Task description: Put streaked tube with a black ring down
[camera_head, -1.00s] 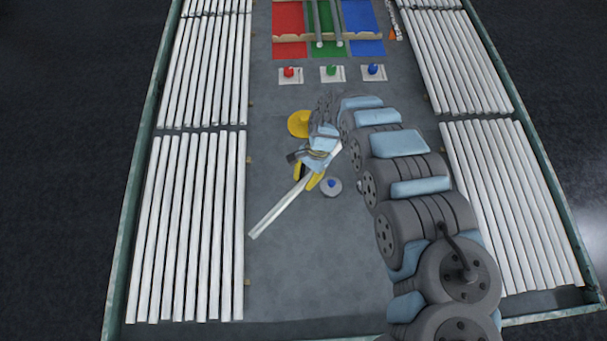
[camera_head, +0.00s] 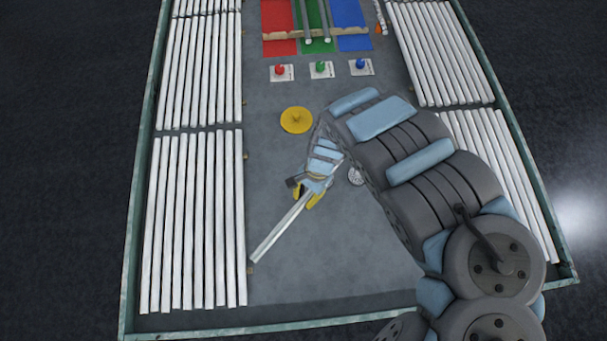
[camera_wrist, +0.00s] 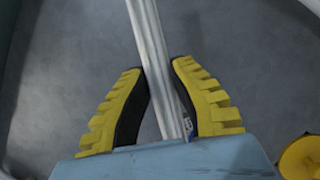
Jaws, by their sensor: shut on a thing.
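A pale streaked tube (camera_head: 279,231) slants from lower left up to my gripper (camera_head: 307,198) over the grey floor between the tube racks. Its upper part is hidden by my gripper and arm. In the wrist view the tube (camera_wrist: 147,35) runs between the two yellow fingers of my gripper (camera_wrist: 158,66), with their black pads close on either side of it. My gripper is shut on the tube. I cannot make out a black ring on it. I cannot tell whether its far end touches the floor.
White tubes (camera_head: 193,220) lie in rows at left, and more (camera_head: 500,170) at right. A yellow disc (camera_head: 297,120) and a small pale disc (camera_head: 355,176) are near my arm. Red (camera_head: 280,70), green (camera_head: 320,68) and blue (camera_head: 361,66) buttons stand behind. Floor below the tube is clear.

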